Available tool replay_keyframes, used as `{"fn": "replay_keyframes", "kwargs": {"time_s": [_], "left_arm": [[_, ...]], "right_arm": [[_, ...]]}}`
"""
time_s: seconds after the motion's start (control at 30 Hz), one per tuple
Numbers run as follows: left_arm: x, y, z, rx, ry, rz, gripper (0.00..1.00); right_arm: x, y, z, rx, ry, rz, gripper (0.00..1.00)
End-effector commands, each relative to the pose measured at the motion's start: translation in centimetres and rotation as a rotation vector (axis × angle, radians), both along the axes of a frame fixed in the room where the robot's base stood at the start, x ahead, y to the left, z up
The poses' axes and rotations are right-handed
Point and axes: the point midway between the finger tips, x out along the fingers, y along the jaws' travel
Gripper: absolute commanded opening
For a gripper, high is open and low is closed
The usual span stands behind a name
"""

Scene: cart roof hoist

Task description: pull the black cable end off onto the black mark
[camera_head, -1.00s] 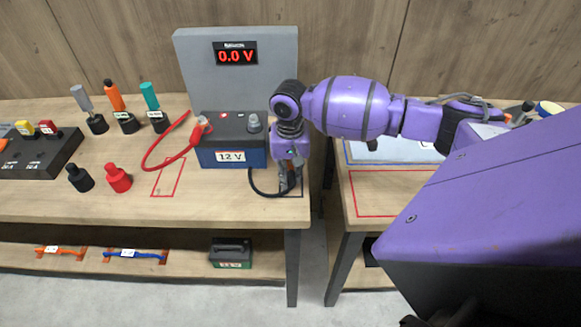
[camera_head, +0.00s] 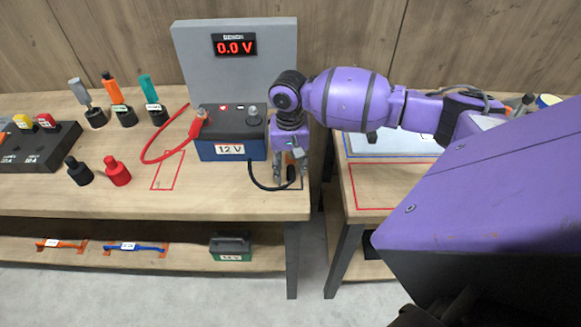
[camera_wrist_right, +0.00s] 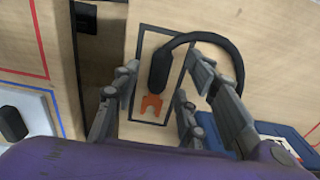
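The black cable end (camera_wrist_right: 157,75) lies on the table inside the black outlined mark (camera_wrist_right: 137,75), its orange fork lug (camera_wrist_right: 151,106) showing in the right wrist view. In the head view the cable end (camera_head: 291,174) is partly covered by my right gripper, with its black cable (camera_head: 259,184) curving toward the 12 V battery (camera_head: 231,136). My right gripper (camera_head: 289,172) is open above it; in the wrist view its fingers (camera_wrist_right: 163,82) stand apart on either side of the cable end. My left gripper is not in view.
A red cable (camera_head: 153,157) runs to the battery's left terminal. The display panel (camera_head: 236,73) behind reads 0.0 V. A red cap (camera_head: 117,172) and a black cap (camera_head: 79,173) stand at left, near several tools. A second table (camera_head: 385,188) lies to the right across a gap.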

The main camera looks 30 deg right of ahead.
Motion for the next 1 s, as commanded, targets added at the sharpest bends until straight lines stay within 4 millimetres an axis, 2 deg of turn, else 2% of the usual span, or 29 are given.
{"fn": "replay_keyframes", "kwargs": {"time_s": [0.3,0.5,0.7,1.0], "left_arm": [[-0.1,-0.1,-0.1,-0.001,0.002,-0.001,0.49],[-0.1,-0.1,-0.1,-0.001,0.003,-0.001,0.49],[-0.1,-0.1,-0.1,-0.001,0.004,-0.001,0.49],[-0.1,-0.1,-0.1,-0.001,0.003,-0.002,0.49]], "right_arm": [[0.2,0.1,6.5,-0.001,-0.005,0.000,0.40],[0.1,0.2,9.9,0.000,-0.004,0.000,0.40],[0.1,0.2,11.3,0.000,-0.002,0.000,0.40],[0.1,0.2,11.3,0.000,-0.001,0.000,0.40]]}}
